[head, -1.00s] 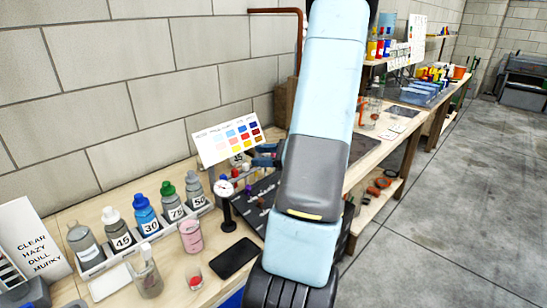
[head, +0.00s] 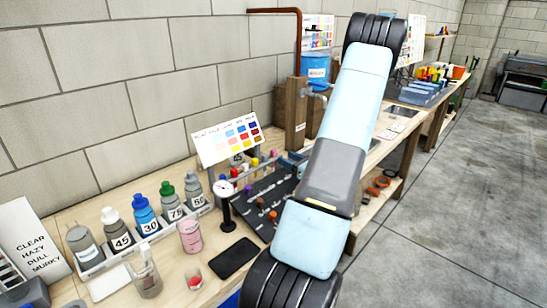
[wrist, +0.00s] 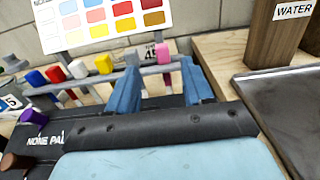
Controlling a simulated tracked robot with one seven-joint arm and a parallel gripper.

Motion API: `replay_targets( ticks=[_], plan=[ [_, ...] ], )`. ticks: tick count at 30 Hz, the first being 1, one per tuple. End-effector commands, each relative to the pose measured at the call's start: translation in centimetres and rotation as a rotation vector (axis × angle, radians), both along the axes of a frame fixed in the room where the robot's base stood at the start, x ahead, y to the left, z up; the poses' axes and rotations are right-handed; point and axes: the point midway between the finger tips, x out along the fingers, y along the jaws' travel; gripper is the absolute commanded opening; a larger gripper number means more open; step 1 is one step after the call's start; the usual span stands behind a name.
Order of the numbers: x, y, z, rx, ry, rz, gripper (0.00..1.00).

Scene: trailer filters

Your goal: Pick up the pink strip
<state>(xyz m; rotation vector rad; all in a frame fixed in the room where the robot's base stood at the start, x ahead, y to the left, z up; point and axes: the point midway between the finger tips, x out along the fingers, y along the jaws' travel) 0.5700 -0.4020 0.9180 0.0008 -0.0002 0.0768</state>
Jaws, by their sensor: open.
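A small pink piece (wrist: 163,54), which looks like the end of the pink strip, shows in the wrist view. It stands in line with the other coloured ends on a rail, and its lower part is hard to make out. My gripper (wrist: 160,68) is open, with one blue finger on each side of the pink piece in the picture. Nothing is visibly gripped, and I cannot tell how far beyond the fingertips the piece is. In the head view my arm hides most of the gripper.
Blue, red (wrist: 55,73), white and yellow (wrist: 104,63) ends stand along the rail at left. A colour chart (wrist: 105,20) stands behind. A wooden post (wrist: 283,35) and a dark tray (wrist: 280,105) are at right. Several numbered bottles (head: 147,217) stand at left in the head view.

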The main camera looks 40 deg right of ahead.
Motion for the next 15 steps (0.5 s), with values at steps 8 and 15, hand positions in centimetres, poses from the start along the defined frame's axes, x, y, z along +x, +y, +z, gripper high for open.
replay_targets(
  ticks=[8,15],
  plan=[
    [1.9,0.2,0.0,-0.001,0.0,0.001,0.51],
    [4.0,0.2,0.2,-0.002,0.0,0.003,0.51]
  ],
)
